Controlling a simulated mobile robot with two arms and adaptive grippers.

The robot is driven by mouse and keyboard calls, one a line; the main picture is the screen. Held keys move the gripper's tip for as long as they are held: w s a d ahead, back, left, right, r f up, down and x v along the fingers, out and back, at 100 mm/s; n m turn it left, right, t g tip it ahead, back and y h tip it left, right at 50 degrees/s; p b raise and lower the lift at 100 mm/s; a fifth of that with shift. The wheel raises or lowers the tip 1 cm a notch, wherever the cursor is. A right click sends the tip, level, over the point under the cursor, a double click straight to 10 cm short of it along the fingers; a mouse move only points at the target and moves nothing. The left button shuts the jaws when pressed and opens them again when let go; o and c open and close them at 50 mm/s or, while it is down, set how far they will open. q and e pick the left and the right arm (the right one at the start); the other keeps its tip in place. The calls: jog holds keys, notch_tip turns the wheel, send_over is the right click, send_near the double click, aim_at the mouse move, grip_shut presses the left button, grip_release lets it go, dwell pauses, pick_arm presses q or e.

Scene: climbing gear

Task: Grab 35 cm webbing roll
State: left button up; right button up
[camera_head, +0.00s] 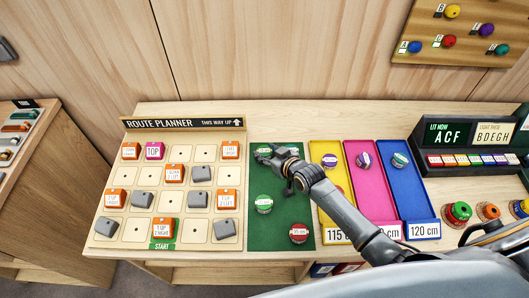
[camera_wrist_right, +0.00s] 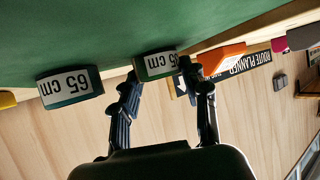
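Several webbing rolls with white length labels stand on the green mat (camera_head: 282,205). In the right wrist view a dark green roll (camera_wrist_right: 155,65) reads "5 cm", its first digit partly covered by a finger. My right gripper (camera_head: 268,157) is low over the mat's far left corner and hides much there. In the right wrist view its fingers (camera_wrist_right: 159,78) are spread on either side of the partly covered roll; I cannot tell whether both touch it. My left gripper is not in view.
Left of the mat is the route planner board (camera_head: 150,205) with orange and grey tiles. To the right lie yellow, pink (camera_head: 372,195) and blue (camera_head: 412,190) strips with rolls. A green roll (camera_head: 264,203) and a red roll (camera_head: 299,232) stand nearer on the mat.

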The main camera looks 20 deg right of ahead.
jog(key=c, duration=0.4)
jog(key=shift+r, duration=0.1)
